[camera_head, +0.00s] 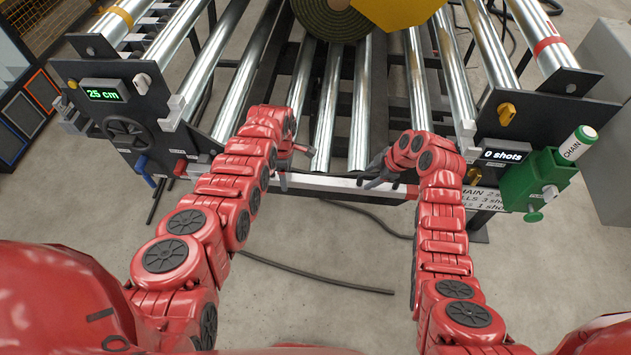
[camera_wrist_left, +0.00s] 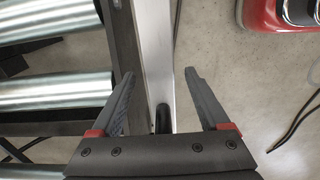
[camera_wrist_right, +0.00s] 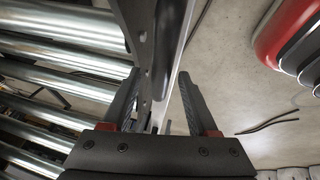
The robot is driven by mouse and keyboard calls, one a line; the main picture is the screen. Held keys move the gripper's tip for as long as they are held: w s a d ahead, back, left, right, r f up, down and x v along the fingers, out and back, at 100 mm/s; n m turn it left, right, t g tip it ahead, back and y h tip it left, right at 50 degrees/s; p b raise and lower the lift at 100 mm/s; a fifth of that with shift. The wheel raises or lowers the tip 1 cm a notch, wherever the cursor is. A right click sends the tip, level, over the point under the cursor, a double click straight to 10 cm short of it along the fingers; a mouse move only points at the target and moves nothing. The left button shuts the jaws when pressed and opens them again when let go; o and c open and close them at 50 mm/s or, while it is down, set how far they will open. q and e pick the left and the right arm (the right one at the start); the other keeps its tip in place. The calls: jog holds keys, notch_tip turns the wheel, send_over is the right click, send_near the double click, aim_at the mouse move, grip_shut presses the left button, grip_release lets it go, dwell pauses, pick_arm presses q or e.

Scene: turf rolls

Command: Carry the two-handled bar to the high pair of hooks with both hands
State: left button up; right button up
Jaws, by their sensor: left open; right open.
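My left gripper (camera_head: 294,167) and right gripper (camera_head: 372,175) are at the front cross rail (camera_head: 325,183) of the roller stand, both open. In the left wrist view, the fingers (camera_wrist_left: 159,73) straddle the pale rail, with a small dark rounded piece (camera_wrist_left: 162,118) between them. In the right wrist view, the open fingers (camera_wrist_right: 159,74) point along a dark rounded bar (camera_wrist_right: 165,40) beside the pale rail. I cannot tell for sure that these dark pieces are the two-handled bar. Grey brackets stand at the left (camera_head: 173,113) and right (camera_head: 467,128) end plates; I cannot tell which are the high hooks.
Steel rollers (camera_head: 335,100) fill the stand, with a turf roll (camera_head: 330,18) at the back. The left end plate carries a "25 cm" display (camera_head: 104,93) and a handwheel (camera_head: 127,132). A green box (camera_head: 545,178) juts out at right. A dark cable (camera_head: 320,277) lies on the floor.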

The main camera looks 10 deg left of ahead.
dwell(0.3)
pick_arm(q)
jog(key=c, duration=1)
pick_arm(e)
grip_shut()
pick_arm(q)
grip_shut()
